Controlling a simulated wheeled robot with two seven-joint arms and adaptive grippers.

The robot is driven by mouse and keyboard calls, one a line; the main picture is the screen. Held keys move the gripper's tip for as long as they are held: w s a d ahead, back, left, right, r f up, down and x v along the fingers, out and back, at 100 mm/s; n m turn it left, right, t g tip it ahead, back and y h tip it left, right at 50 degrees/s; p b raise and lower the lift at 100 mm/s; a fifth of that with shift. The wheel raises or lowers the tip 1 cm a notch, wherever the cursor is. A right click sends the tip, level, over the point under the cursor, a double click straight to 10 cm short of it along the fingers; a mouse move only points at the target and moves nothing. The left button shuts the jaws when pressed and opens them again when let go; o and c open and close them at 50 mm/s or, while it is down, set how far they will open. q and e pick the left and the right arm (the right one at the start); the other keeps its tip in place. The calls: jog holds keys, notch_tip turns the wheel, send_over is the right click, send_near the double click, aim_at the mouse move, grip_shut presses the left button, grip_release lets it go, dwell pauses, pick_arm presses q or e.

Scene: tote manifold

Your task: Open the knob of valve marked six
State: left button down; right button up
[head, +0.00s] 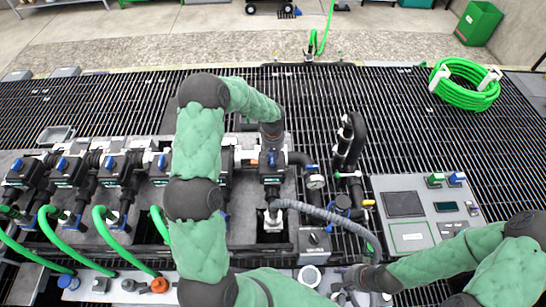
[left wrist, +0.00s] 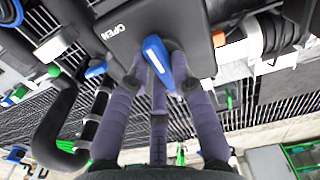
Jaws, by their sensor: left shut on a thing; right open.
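A row of black valves with blue knobs runs across the head view. My left gripper (head: 271,150) points down onto the right-hand valve of the row (head: 271,178). In the left wrist view, its grey fingers (left wrist: 160,78) are shut around the blue knob (left wrist: 154,48) of a black valve body (left wrist: 118,28). The word OPEN is printed on that body beside the knob. No number is legible there. My right gripper (head: 350,288) is open and empty near the bottom of the head view, below the control panel.
Other blue-knobbed valves (head: 112,162) stand to the left, with green hoses (head: 103,225) in front. A pressure gauge (head: 315,181) and black pipes are close on the right. A grey corrugated hose (head: 325,213) and panel (head: 408,205) lie nearer my right arm. A green hose coil (head: 463,90) lies farther back.

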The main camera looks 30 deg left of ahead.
pick_arm(q)
jog(key=n+b, duration=0.3)
jog(key=b, duration=0.1)
jog(key=shift+f+n, duration=0.2)
jog(key=shift+n, duration=0.2)
jog(key=n+b, duration=0.2)
jog(key=n, duration=0.1)
jog(key=shift+w+a+n+b, duration=0.1)
jog(key=shift+n+b, duration=0.3)
jog(key=n+b, duration=0.2)
jog(key=n, duration=0.2)
jog(key=shift+a+r, duration=0.1)
jog(key=n+b, duration=0.2)
jog(key=n, duration=0.3)
jog(key=shift+a+r+n, duration=0.1)
jog(key=shift+n, duration=0.2)
jog(key=c, duration=1.1)
grip_release()
jog(key=shift+o, duration=0.2)
jog(key=shift+r, duration=0.1)
